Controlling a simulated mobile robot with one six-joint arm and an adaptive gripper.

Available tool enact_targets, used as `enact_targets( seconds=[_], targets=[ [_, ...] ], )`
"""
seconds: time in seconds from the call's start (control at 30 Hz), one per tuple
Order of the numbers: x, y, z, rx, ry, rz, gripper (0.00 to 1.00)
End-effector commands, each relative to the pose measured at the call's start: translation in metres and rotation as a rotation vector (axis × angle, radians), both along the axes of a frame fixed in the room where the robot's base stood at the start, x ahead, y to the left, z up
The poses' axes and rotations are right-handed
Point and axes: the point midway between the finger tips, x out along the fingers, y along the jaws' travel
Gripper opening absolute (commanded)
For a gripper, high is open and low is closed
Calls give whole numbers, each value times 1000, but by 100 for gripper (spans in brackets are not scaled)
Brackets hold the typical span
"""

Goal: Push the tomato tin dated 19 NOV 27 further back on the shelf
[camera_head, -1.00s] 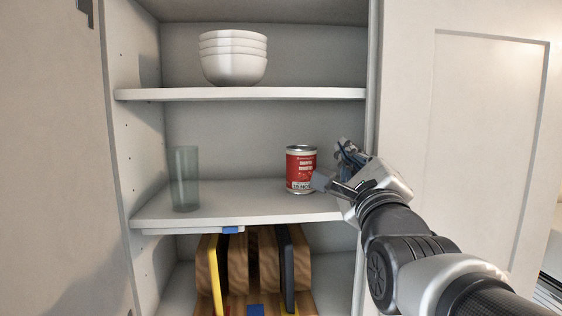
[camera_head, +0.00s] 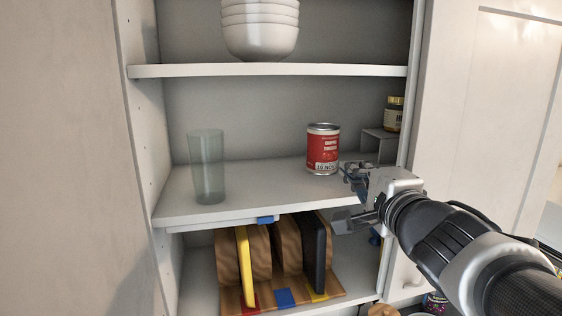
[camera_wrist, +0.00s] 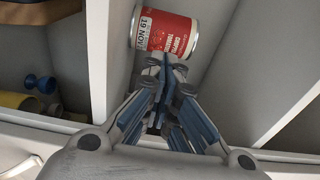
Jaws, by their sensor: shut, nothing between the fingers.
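The red tomato tin (camera_head: 323,150) stands upright on the middle shelf (camera_head: 260,184), right of centre. In the wrist view the tin (camera_wrist: 166,33) lies just beyond the fingertips, and its label reads "19 NOV", with the rest cut off or too small. My gripper (camera_head: 352,178) is at the shelf's front edge, to the lower right of the tin. In the wrist view my gripper (camera_wrist: 165,66) is shut with nothing between its fingers. Its tips are very close to the tin; I cannot tell whether they touch.
A clear glass (camera_head: 207,166) stands at the shelf's left. A small riser (camera_head: 378,146) with a jar (camera_head: 394,114) is at the right back. White bowls (camera_head: 260,30) sit above. Boards in a wooden rack (camera_head: 270,265) stand below. The shelf behind the tin looks clear.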

Motion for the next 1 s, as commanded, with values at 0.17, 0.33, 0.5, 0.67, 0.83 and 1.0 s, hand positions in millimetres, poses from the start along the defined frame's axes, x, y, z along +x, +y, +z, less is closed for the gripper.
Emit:
enact_targets(
  seconds=[0.17,0.33,0.5,0.67,0.83,1.0],
  targets=[
    [40,6,-3,0,2,3,0],
    [65,9,-1,0,0,1,0],
    [78,10,0,0,0,0,0],
    [81,10,1,-1,-1,-1,0],
    [80,10,1,0,-1,-1,0],
    [92,12,2,2,1,1,0]
  ],
)
